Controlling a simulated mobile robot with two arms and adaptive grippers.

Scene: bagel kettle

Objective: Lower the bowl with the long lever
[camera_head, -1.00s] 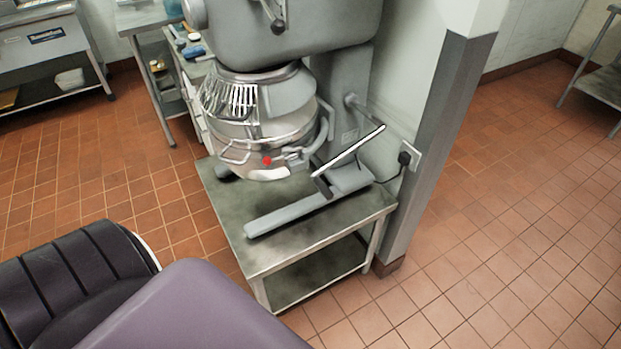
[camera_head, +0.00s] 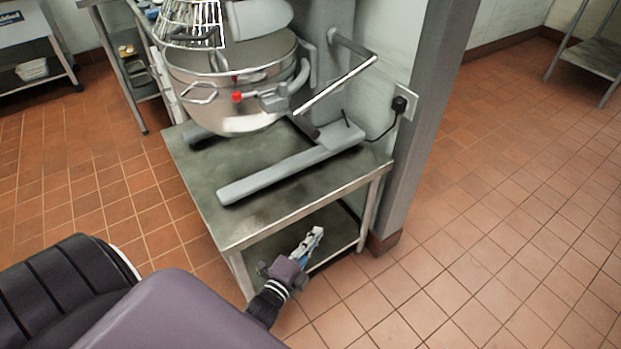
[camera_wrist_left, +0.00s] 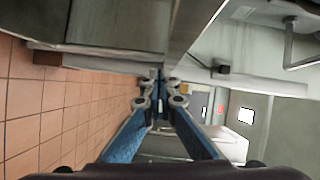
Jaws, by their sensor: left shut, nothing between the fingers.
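The steel mixing bowl (camera_head: 225,85) hangs in the grey stand mixer, above the stand's steel table. The long lever (camera_head: 337,84) is a pale bar at the mixer's right side, slanting up to the right. My left gripper (camera_head: 317,232) is in front of the table's right part, lower than the tabletop and well below the lever. In the left wrist view its fingers (camera_wrist_left: 160,85) are shut with nothing between them. A pale bar at the upper right (camera_wrist_left: 300,62) may be the lever; I cannot tell. My right gripper is not in view.
The steel table (camera_head: 240,222) has a lower shelf close to my left gripper. A grey wall post (camera_head: 425,130) and a socket with a cable (camera_head: 399,104) stand right of the mixer.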

